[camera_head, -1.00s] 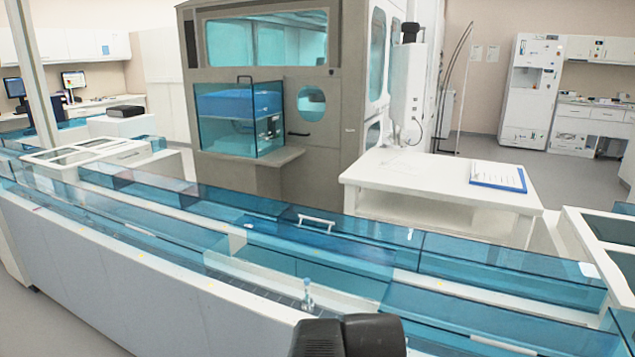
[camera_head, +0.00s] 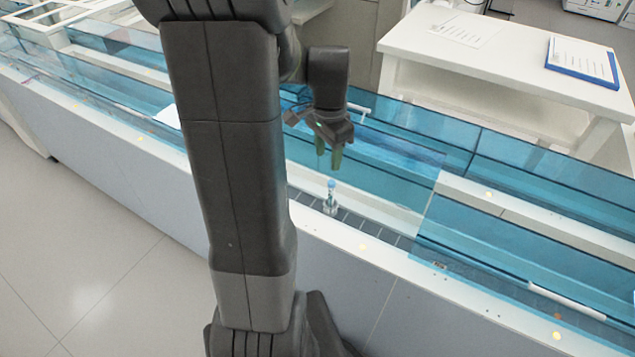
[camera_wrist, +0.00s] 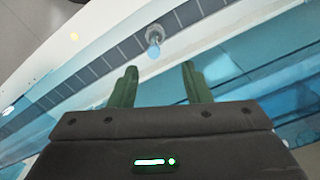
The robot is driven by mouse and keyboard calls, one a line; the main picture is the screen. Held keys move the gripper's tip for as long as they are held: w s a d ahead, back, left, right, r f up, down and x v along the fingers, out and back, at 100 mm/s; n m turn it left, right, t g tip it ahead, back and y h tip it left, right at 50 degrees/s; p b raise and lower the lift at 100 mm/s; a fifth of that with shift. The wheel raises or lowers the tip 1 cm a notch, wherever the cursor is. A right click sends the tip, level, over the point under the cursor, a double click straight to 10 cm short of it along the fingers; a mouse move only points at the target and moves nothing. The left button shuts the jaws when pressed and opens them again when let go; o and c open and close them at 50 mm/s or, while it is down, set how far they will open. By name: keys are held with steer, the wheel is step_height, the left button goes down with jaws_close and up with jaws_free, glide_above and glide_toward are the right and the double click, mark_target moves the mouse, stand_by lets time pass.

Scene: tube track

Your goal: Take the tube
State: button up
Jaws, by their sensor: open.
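The tube (camera_head: 331,197) stands upright on the dark segmented track, in a gap between the blue clear covers. It has a pale blue cap and sits in a small clear holder. In the wrist view the tube (camera_wrist: 154,41) is seen from above, ahead of the fingertips and about midway between them. My gripper (camera_head: 329,160) is open and empty, pointing down above and just behind the tube, apart from it. Its green fingers show well separated in the wrist view (camera_wrist: 159,70).
Blue clear covers (camera_head: 510,285) line the track on both sides of the gap. The white front rim (camera_head: 345,237) runs along the near edge. Behind stands a white table (camera_head: 470,65) with a blue clipboard (camera_head: 583,62). The track around the tube is clear.

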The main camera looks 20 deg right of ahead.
mark_target(332, 182)
step_height(332, 182, down, 7)
steer(key=shift+s+r, duration=0.1)
steer(key=shift+s, duration=0.05)
steer(key=shift+s+d+f, duration=0.1)
steer(key=shift+d+f, duration=0.05)
steer(key=shift+f, duration=0.75)
steer(key=shift+s+d+f, duration=0.1)
steer(key=shift+d+f, duration=0.05)
steer(key=shift+f, duration=0.75)
steer(key=shift+s+d+f, duration=0.1)
steer(key=shift+d+f, duration=0.05)
steer(key=shift+f, duration=0.75)
steer(key=c, duration=0.8)
